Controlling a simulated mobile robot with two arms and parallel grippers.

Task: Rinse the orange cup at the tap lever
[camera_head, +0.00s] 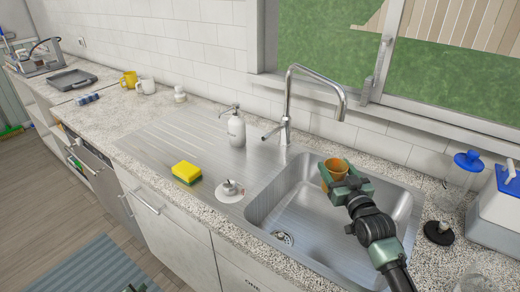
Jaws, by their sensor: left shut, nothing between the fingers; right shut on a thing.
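The orange cup (334,168) is held over the right part of the sink basin (300,205). My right gripper (344,186) is shut on it, and the gripper hides part of its near side. The cup is below the curved end of the silver tap (316,74), and no water shows. The tap lever (271,133) sticks out to the left of the tap's base, apart from both grippers. My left gripper (136,288) just shows at the bottom edge over the floor, small and mostly cut off, shut and empty.
A soap bottle (236,130), a yellow sponge (186,173) and a sink plug (230,189) stand left of the basin. A blue-topped container (465,165) and a blue and white box (500,205) are at right. The drainboard's far left is clear.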

